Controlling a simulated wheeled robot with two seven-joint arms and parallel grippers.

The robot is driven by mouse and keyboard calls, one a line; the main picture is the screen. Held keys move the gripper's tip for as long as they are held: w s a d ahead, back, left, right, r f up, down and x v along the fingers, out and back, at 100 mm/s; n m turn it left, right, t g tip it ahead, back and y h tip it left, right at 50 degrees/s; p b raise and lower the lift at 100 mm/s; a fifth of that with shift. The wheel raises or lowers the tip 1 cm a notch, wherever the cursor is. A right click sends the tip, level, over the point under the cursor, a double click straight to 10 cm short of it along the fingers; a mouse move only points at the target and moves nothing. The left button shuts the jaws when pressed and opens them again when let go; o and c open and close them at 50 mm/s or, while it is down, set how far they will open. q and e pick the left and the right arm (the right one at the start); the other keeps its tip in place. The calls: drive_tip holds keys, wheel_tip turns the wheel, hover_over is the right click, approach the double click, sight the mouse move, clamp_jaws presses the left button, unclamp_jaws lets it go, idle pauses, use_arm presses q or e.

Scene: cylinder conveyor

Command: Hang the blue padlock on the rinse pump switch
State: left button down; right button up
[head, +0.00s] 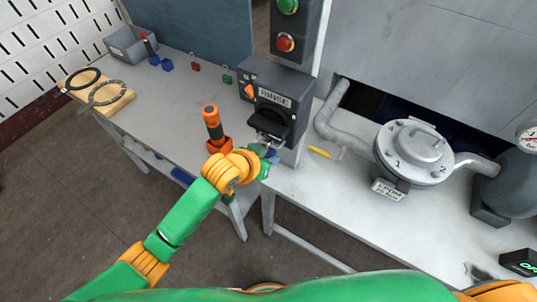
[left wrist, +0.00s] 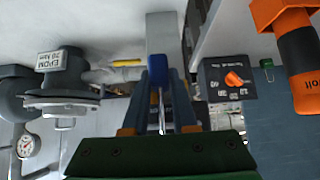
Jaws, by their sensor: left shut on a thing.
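The rinse pump switch is a dark box (head: 275,92) with a RINSE label and a black rotary handle (head: 268,122) on its front. My left gripper (head: 270,156) is just below and in front of that handle. In the left wrist view my left gripper (left wrist: 160,105) is shut on the blue padlock (left wrist: 156,72), whose blue body shows between the dark fingers. A thin metal part, likely its shackle, runs below the blue. I cannot tell whether the shackle touches the switch. My right gripper is out of view.
An orange-handled tool (head: 212,122) stands close left of my gripper. Small blue (head: 167,64), red (head: 195,66) and green (head: 227,79) padlocks lie on the left bench. A grey pipe and valve (head: 415,148) stand right. A yellow marker (head: 319,152) lies beside the switch.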

use_arm(q)
drive_tip(key=c, duration=0.6)
unclamp_jaws()
drive_tip(key=shift+s+r, duration=0.1)
